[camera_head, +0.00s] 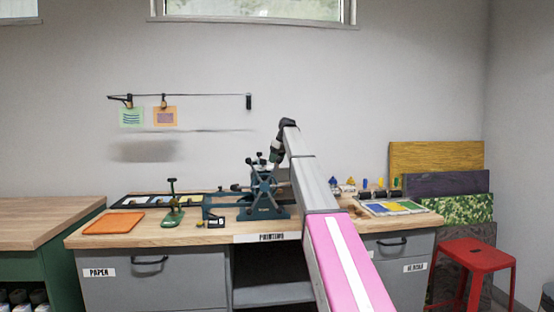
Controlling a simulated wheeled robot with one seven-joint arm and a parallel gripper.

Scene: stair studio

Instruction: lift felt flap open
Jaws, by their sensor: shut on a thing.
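A teal printing press (264,196) with a spoked wheel stands on the wooden bench. My arm rises from the lower right and bends down at its far end. My gripper (276,158) is small and dark at the end of the arm, by the top right of the press. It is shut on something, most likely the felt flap. Its fingertips and the thing between them are too small and too hidden to make out. I cannot tell how far the flap is raised.
On the bench (84,239), an orange mat (113,223), a green stand (173,207) and a numbered black block (216,223) lie left of the press. A colourful print (391,208) lies at the right. A red stool (474,254) stands right of the bench.

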